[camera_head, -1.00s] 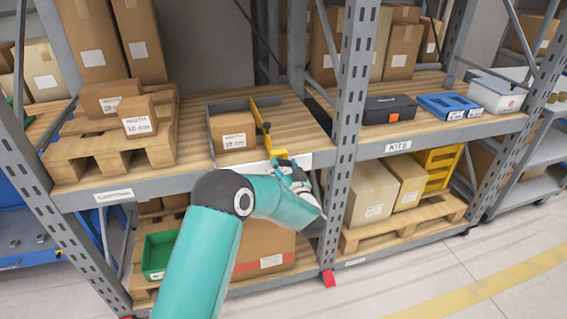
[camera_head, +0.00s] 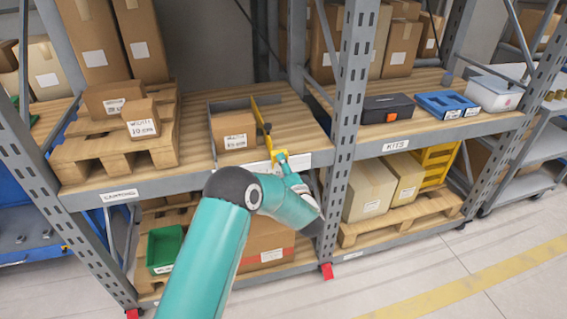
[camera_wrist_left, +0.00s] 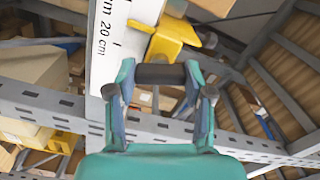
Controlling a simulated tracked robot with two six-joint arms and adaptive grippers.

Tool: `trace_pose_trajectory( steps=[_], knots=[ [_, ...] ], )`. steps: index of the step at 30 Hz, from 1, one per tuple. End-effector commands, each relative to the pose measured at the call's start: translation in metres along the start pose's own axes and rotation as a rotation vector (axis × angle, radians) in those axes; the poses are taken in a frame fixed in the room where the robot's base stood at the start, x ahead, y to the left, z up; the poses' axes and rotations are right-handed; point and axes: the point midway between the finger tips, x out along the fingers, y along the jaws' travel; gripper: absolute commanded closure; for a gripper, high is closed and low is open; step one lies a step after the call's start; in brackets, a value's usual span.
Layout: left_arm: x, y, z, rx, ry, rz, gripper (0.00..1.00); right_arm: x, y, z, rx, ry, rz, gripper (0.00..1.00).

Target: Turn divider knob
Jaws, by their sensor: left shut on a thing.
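The yellow divider (camera_head: 259,117) stands upright on the shelf beside a small carton in a grey-walled bay. Its yellow bracket (camera_head: 279,157) is at the shelf's front edge, and also shows in the left wrist view (camera_wrist_left: 172,38). My left gripper (camera_head: 282,163) is at this bracket. In the left wrist view its two fingertips are closed on the ends of a dark, bar-shaped knob (camera_wrist_left: 160,74) just in front of the bracket. In the head view the gripper largely hides the knob. My right gripper is not in view.
A white ruler strip (camera_wrist_left: 105,50) marked 20 cm runs along the shelf front beside the bracket. A small carton (camera_head: 233,131) sits left of the divider. A grey rack upright (camera_head: 345,130) stands close on the right. Stacked cartons (camera_head: 141,118) rest on a pallet at left.

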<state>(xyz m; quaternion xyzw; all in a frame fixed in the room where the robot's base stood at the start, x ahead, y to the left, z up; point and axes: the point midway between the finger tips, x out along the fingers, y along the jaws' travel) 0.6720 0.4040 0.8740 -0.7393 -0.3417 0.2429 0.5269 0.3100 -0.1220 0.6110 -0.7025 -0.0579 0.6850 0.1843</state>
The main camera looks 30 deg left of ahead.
Motion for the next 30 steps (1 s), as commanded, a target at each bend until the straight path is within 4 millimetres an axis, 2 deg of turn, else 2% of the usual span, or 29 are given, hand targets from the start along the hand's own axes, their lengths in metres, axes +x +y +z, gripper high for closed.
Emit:
trace_pose_trajectory(
  steps=[6,12,29,30],
  knots=[
    [-0.0031,0.0050,-0.0020,0.154,0.008,0.012,0.83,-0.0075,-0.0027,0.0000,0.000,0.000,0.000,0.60],
    [-0.0032,0.0061,-0.0015,0.234,0.008,0.013,0.83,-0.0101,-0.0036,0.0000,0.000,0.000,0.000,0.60],
    [-0.0036,0.0085,-0.0004,0.270,0.007,0.017,0.83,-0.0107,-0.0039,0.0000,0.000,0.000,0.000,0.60],
    [-0.0036,0.0086,-0.0003,0.270,0.007,0.017,0.43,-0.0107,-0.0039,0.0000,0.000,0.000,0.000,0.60]
  ],
)
